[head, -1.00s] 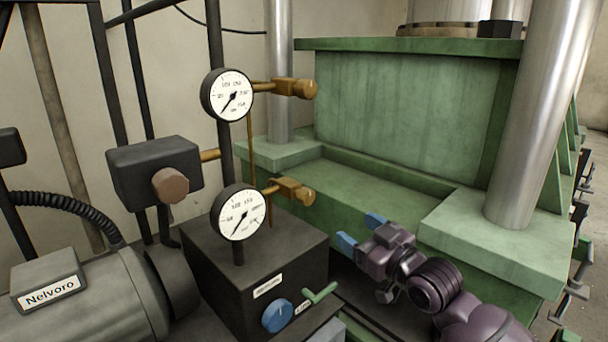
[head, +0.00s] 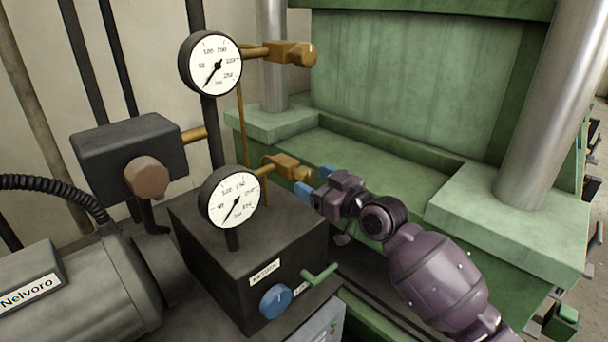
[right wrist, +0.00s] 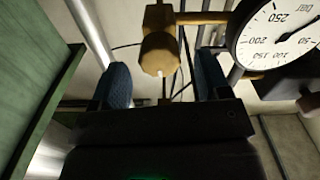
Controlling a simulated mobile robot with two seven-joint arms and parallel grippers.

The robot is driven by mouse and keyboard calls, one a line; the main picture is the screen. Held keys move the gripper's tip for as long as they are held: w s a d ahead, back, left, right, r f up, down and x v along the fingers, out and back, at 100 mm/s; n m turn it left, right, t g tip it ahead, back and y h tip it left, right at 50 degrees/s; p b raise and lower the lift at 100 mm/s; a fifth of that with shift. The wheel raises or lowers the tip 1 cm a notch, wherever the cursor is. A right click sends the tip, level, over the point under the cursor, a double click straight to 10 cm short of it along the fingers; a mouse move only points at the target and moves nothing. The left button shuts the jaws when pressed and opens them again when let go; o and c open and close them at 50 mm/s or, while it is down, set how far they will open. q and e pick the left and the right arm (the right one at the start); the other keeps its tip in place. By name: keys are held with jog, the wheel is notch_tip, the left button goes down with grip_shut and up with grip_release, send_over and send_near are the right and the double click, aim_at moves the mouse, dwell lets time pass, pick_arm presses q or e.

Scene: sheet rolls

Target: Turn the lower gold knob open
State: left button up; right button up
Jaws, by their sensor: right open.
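The lower gold knob (head: 303,174) is on a brass valve beside the lower gauge (head: 231,197). My right gripper (head: 315,180) is close to it in the head view, with its two blue fingers apart. In the right wrist view a gold knob (right wrist: 159,53) shows ahead, between the lines of the open fingers (right wrist: 161,82). A clear gap shows on both sides, so the fingers are not closed on it. My left gripper is not in view.
The upper gold knob (head: 307,54) and upper gauge (head: 211,64) are above. Below is a black box (head: 215,267) with a blue dial (head: 275,301) and a green lever (head: 320,276). The green press frame (head: 400,175) stands behind my right arm.

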aim_at(309, 179)
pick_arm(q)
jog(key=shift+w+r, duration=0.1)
pick_arm(e)
jog(key=x, duration=0.3)
jog(key=shift+w+a, duration=0.2)
jog(key=shift+w, duration=0.05)
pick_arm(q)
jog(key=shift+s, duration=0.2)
pick_arm(e)
jog(key=c, duration=0.9)
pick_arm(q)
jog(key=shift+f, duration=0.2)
